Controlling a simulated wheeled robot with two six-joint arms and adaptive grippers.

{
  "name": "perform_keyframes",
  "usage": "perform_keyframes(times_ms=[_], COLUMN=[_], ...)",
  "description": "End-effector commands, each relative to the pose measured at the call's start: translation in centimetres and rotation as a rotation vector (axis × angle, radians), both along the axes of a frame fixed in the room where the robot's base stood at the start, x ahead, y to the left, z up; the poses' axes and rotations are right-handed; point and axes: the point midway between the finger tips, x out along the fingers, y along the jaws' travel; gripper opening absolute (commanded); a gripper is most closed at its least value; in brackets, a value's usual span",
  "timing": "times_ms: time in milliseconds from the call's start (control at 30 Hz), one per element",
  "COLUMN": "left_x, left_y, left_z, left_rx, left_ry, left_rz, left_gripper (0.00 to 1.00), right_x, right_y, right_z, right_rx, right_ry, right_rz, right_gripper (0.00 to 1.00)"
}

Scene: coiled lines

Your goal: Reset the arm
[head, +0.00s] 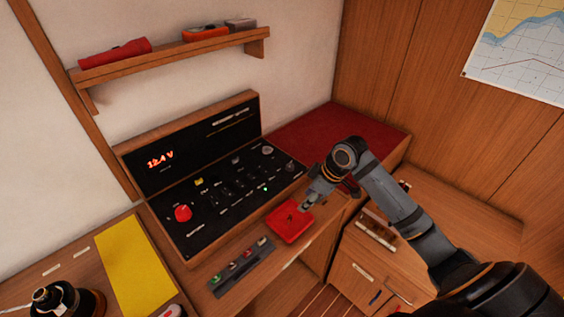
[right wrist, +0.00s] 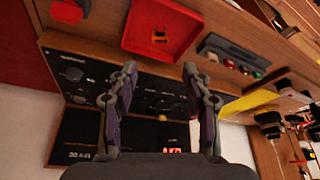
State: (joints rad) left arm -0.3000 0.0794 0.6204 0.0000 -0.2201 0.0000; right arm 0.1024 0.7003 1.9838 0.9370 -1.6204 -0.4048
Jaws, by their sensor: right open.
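My right gripper (head: 306,204) reaches in from the right, over the right end of the black switch panel and beside the red tray (head: 290,236). In the right wrist view my right gripper (right wrist: 160,75) has its two fingers well apart, with nothing between them. The switch panel (head: 205,218) has a red knob (head: 183,213), several switches, a green light and a lit display (head: 160,159) reading 12.4 V. My left gripper is not in view.
A strip with several coloured buttons (head: 240,267) lies in front of the panel. A yellow sheet (head: 134,265) and a dark round object (head: 62,300) are at the left. A shelf (head: 175,60) above holds a red torch (head: 115,53). A red surface (head: 335,138) lies behind the gripper.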

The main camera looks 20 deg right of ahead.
Motion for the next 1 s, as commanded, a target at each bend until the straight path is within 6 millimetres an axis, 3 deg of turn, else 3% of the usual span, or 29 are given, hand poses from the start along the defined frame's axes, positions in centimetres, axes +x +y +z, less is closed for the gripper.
perform_keyframes(times_ms=[133, 233, 400, 533, 867, 1000], left_x=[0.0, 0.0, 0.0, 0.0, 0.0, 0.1], left_y=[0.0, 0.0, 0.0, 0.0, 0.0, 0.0], left_z=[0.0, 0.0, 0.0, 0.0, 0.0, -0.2], left_rx=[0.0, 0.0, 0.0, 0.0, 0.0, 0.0], left_ry=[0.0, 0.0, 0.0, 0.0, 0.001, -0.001], left_rz=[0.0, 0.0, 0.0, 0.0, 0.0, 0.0], left_gripper=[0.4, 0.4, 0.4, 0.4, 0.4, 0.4], right_x=[-0.1, -1.3, -6.0, -9.3, -16.8, -16.0], right_y=[0.1, 1.3, 4.4, 5.6, 5.0, 4.3], right_z=[-0.2, -1.8, -6.1, -7.7, -8.0, -11.9], right_rx=[0.0, -0.006, -0.032, -0.05, -0.114, -0.128], right_ry=[0.001, 0.014, 0.034, 0.036, 0.04, 0.052], right_rz=[-0.002, -0.027, -0.17, -0.302, -0.655, -0.674], right_gripper=[0.49, 0.49, 0.49, 0.49, 0.49, 0.49])
